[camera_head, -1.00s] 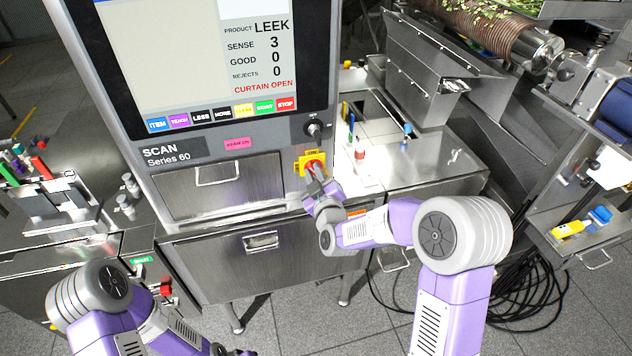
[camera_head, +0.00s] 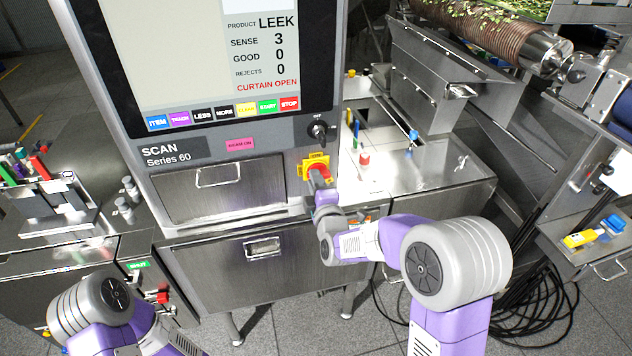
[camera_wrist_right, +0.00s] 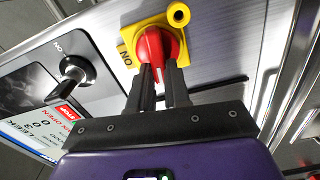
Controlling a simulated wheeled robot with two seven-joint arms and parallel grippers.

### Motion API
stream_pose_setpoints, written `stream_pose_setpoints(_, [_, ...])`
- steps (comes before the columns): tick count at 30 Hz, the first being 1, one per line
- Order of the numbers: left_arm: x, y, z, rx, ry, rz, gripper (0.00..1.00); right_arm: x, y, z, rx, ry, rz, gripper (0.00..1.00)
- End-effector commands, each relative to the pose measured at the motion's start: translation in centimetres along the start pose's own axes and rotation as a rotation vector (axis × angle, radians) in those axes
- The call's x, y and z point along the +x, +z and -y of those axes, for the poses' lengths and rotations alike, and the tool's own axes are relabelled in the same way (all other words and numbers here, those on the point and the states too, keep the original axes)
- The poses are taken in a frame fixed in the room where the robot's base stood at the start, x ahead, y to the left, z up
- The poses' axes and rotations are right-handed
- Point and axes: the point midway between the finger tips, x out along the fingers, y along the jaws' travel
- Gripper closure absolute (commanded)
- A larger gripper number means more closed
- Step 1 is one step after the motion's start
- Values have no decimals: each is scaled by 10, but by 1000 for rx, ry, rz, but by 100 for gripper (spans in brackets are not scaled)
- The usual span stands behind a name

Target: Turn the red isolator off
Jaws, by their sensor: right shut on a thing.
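The red isolator (camera_head: 319,173) is a red rotary handle on a yellow plate (camera_head: 306,162), low on the right side of the scanner's front panel. In the right wrist view the red handle (camera_wrist_right: 157,46) sits on its yellow plate (camera_wrist_right: 128,38), which shows the letters "NO" as seen from this side. My right gripper (camera_head: 321,183) is at the handle; in the wrist view its two dark fingers (camera_wrist_right: 162,76) are closed on either side of the handle's grip. My left arm shows at the lower left, but its gripper fingers cannot be made out.
A black rotary switch (camera_head: 318,131) sits just above the isolator; it also shows in the wrist view (camera_wrist_right: 73,69). The scanner screen (camera_head: 262,60) reads "CURTAIN OPEN". A drawer (camera_head: 219,188) is to the left. A steel bench (camera_head: 430,175) stands to the right.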

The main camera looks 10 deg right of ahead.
Motion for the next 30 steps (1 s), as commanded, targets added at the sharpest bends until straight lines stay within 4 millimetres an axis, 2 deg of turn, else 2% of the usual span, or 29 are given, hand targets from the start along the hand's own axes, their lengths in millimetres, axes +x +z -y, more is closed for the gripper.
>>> stream_pose_setpoints(9, [0, 0, 0, 0, 0, 0, 57, 0, 0, 2, -121, 0, 0, 100])
stream_pose_setpoints(26, [1, 0, 0, 0, 0, 0, 57, 0, 0, 2, -148, 0, 0, 100])
stream_pose_setpoints(27, [1, 0, 0, 0, 0, 0, 57, 0, 0, 2, -148, 0, 0, 77])
stream_pose_setpoints(30, [1, 0, 0, 0, 0, 0, 57, 0, 0, 2, -147, 0, 0, 62])
